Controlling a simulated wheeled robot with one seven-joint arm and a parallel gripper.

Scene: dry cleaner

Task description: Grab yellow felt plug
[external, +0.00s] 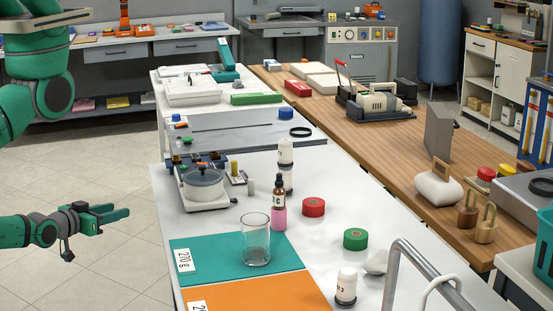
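A small yellow upright piece (234,168), which looks like the yellow felt plug, stands on a small dark-edged plate (241,181) on the white table. It is just right of a round grey pot on a white scale (203,187). Its felt texture is too small to make out. My gripper (124,211) is at the left, out over the floor beyond the table's left edge. Its fingers point right towards the table and look apart, with nothing between them. It is well left of the yellow piece and touches nothing.
A grey cylinder (251,187) stands close to the plate. The teal mat (210,256) is partly bare.

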